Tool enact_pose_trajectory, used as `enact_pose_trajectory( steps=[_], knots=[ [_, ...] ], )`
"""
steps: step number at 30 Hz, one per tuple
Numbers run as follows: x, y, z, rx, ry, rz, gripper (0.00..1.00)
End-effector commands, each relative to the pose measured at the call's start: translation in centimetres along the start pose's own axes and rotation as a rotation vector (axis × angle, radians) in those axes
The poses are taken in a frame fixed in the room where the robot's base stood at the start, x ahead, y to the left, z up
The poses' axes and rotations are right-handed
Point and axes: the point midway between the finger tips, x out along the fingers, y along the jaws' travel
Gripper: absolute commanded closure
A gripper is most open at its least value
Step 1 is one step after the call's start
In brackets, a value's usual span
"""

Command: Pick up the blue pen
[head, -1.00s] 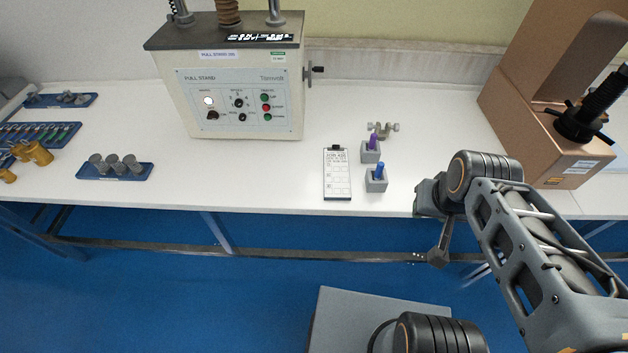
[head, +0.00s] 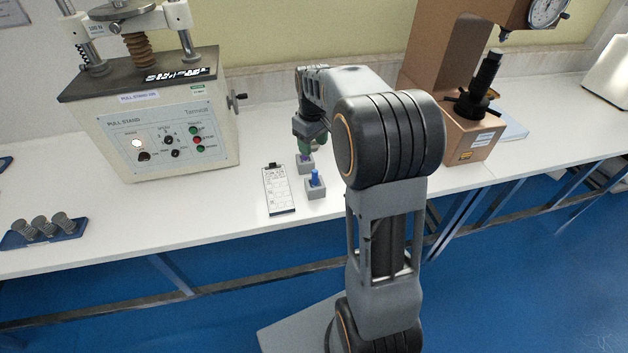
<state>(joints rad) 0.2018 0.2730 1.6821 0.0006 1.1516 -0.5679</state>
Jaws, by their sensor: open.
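The blue pen (head: 315,177) stands upright in a small grey block holder (head: 315,192) on the white bench. Behind it, a second grey holder (head: 305,167) holds the purple pen, which is mostly hidden by my gripper. My gripper (head: 309,148) points down over this rear holder, behind the blue pen and a little to its left in the picture. It is open and apart from the blue pen. My arm hides part of the bench to the right of the pens.
A clipboard (head: 279,190) lies just left of the holders. The pull stand (head: 165,130) stands at the back left, and a brown hardness tester (head: 470,140) at the right. A blue tray (head: 45,235) with grey cylinders is far left. Bench between tray and clipboard is clear.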

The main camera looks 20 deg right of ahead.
Motion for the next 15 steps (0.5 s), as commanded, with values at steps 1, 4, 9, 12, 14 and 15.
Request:
enact_pose_trajectory(
  steps=[1,4,9,12,14,15],
  knots=[
    [0.6,0.8,-0.5,-0.013,-0.011,-0.006,0.47],
    [1.4,1.8,-1.0,-0.033,-0.025,-0.016,0.47],
    [4.1,2.3,-1.2,-0.048,-0.033,-0.022,0.47],
    [5.9,2.2,-1.2,-0.048,-0.034,-0.022,0.47],
    [7.0,2.2,-1.1,-0.048,-0.034,-0.022,0.47],
    [7.6,2.1,-1.1,-0.048,-0.033,-0.022,0.47]
  ],
)
